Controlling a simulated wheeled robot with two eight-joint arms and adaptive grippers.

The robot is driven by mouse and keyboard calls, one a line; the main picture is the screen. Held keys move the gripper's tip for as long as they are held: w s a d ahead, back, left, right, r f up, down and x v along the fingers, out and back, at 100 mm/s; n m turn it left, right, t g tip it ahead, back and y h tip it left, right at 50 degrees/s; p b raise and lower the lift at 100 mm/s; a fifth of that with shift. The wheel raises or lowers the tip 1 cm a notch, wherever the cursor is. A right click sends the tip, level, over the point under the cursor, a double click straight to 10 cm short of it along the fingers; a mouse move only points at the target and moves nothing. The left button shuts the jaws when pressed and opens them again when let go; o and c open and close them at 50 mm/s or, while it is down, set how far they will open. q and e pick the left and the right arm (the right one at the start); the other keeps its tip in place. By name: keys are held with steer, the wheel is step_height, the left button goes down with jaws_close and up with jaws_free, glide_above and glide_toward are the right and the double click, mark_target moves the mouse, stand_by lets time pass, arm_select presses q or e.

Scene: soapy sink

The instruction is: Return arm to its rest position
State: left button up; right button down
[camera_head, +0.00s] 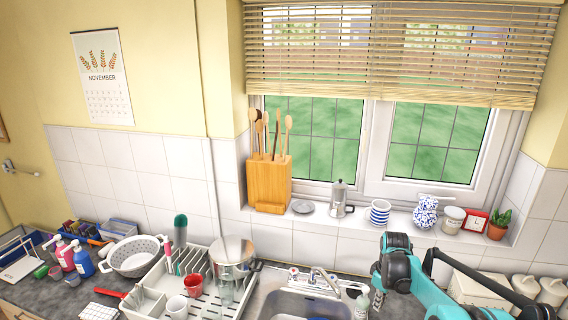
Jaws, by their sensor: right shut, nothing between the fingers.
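My right arm, teal and black, comes in from the lower right corner and bends over the right side of the sink (290,303). My right gripper (378,288) is at the right of the sink, shut and empty, small and partly hidden by my own arm. My left gripper is out of view.
A white dish rack (150,302) with a metal pot (232,258) and cups stands left of the sink. A white colander (133,257) and soap bottles (82,260) are farther left. A soap bottle (361,306) stands near my right gripper. The windowsill holds jars and a cactus (499,224).

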steer(key=s+a+f+m+t+b, duration=0.1)
steer(key=s+a+m+t+b, duration=0.1)
steer(key=s+a+b, duration=0.4)
steer(key=s+a+f+m+t+b, duration=0.2)
steer(key=s+b, duration=0.7)
steer(key=s, duration=0.1)
steer(key=s+a+f+m+t+b, duration=0.2)
steer(key=s+a+f+m+b, duration=0.1)
steer(key=s+f+b, duration=0.7)
step_height(320, 180, down, 3)
steer(key=shift+s+a+r+m+t, duration=0.2)
steer(key=shift+s+a+m+t, duration=0.3)
steer(key=shift+s, duration=0.65)
steer(key=shift+d, duration=0.1)
